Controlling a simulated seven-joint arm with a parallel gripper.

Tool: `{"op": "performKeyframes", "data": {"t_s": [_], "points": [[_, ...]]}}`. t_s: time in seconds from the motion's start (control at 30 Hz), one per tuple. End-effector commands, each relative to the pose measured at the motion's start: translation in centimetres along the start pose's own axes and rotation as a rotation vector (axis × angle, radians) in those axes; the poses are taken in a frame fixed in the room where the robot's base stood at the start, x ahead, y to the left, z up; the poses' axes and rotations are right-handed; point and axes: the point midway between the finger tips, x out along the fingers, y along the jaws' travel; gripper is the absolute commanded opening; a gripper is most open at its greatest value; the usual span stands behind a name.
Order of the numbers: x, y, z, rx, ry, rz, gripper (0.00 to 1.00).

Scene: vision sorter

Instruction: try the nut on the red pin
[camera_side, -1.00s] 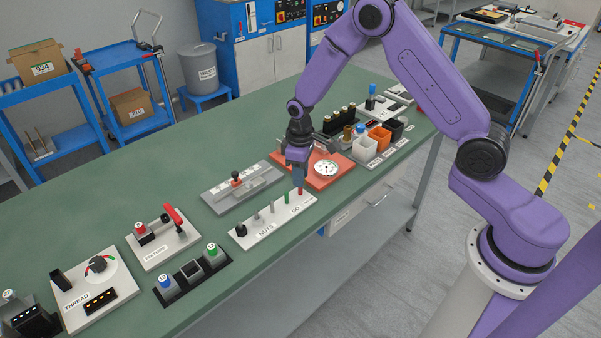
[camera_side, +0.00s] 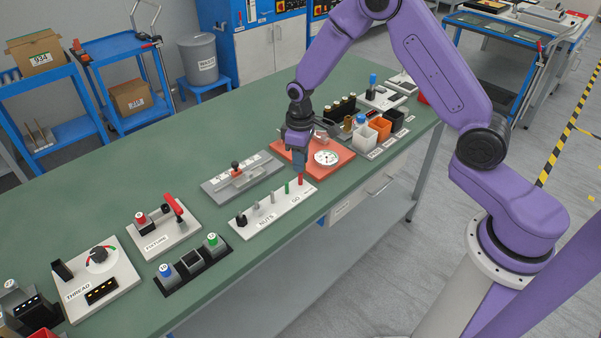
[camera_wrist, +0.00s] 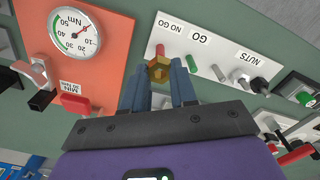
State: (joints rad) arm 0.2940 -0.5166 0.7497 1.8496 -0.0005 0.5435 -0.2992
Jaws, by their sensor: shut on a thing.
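My gripper (camera_wrist: 160,92) is shut on a brass hex nut (camera_wrist: 159,70), held at the fingertips in the wrist view. The red pin (camera_wrist: 160,49) shows just beyond the nut, at the NO GO end of the white pin board (camera_wrist: 176,28). In the side view my gripper (camera_side: 300,166) is right above the red pin (camera_side: 300,181), which stands upright. The nut is too small to make out there. I cannot tell whether the nut touches the pin tip. The green GO pin (camera_side: 287,187) stands beside it on the board.
An orange plate with an Nm dial (camera_side: 326,158) lies close behind my gripper. A grey fixture (camera_side: 240,180) lies to the left.

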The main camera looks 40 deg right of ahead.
Motion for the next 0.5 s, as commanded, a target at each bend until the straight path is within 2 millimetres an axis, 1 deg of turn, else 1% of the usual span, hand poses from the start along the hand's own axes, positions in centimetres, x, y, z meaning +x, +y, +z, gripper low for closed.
{"op": "performKeyframes", "data": {"t_s": [0.5], "points": [[-2.7,0.0,0.0,0.0,0.001,0.0,0.0]]}}
